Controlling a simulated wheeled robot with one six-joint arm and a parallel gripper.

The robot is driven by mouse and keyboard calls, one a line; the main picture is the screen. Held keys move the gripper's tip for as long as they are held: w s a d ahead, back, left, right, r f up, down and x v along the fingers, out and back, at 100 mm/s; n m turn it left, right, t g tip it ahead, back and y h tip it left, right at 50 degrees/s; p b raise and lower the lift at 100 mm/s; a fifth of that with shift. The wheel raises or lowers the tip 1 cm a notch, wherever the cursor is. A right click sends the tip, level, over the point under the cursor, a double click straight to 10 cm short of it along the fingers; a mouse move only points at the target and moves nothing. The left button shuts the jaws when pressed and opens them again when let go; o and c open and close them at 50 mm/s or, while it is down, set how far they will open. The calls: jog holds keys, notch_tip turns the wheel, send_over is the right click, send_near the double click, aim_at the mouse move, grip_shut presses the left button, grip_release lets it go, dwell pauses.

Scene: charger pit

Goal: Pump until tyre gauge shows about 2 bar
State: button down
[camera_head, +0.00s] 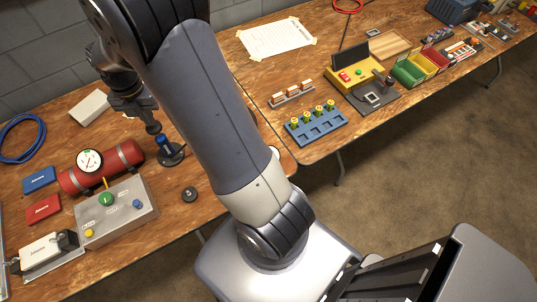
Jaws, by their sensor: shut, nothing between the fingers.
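A red cylindrical tank (122,156) lies on the left wooden table and carries a round white gauge (89,161). The gauge's reading is too small to tell. A small blue-topped post (163,143) on a round black base (172,155) stands right of the tank; it looks like the pump. My gripper (153,127) is shut and empty, pointing down close above and slightly left of the blue top. I cannot tell whether it touches it. My arm crosses the middle of the view and hides part of the table.
A grey box (128,219) with green, yellow and blue knobs sits in front of the tank. Blue (39,180) and red (43,209) boxes lie left of it. A black puck (189,195) lies near the edge. A white block (89,107) lies behind. The right table (236,65) holds other stations.

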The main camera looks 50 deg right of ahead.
jog(key=shift+f, duration=0.1)
jog(key=shift+f+b, duration=1.25)
jog(key=shift+f, duration=0.35)
jog(key=shift+r+p, duration=1.4)
jog(key=shift+r, duration=0.3)
notch_tip(320, 180, up, 7)
jog(key=p, duration=0.5)
jog(key=shift+f, duration=0.1)
notch_tip(320, 180, down, 7)
jog(key=b, duration=0.5)
jog(key=shift+f+b, duration=0.2)
jog(key=shift+b, duration=0.1)
